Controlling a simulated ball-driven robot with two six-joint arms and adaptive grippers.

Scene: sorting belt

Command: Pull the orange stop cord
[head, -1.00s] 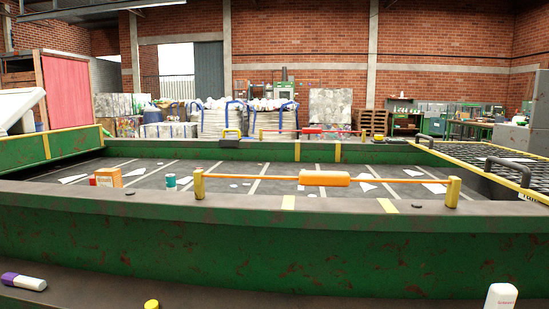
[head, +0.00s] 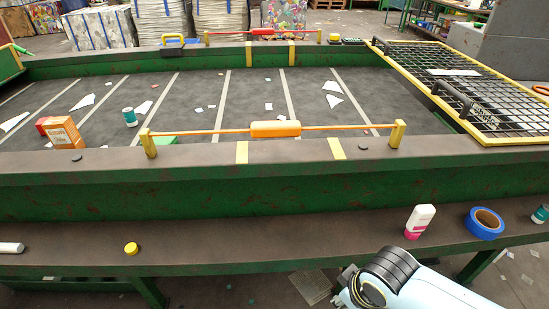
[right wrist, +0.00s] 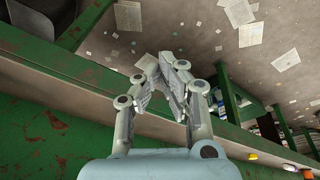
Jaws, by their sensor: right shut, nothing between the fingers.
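The orange stop cord (head: 215,131) runs straight between two yellow posts on the near rail of the belt. A thick orange handle (head: 275,129) sits at its middle. My right gripper (right wrist: 170,72) shows in the right wrist view, its fingers closed together with nothing between them. Behind it are green metalwork and a floor with scattered papers; the cord is not in that view. In the head view only part of my right arm shows, at the bottom right, well below the cord. My left gripper is in neither view.
A similar red cord (head: 263,32) spans the far rail. The near ledge holds a yellow cap (head: 131,249), a white-and-pink bottle (head: 420,221) and a blue tape roll (head: 484,223). An orange box (head: 63,132) and a teal can (head: 129,117) are on the belt. A yellow-framed mesh guard (head: 465,85) is at right.

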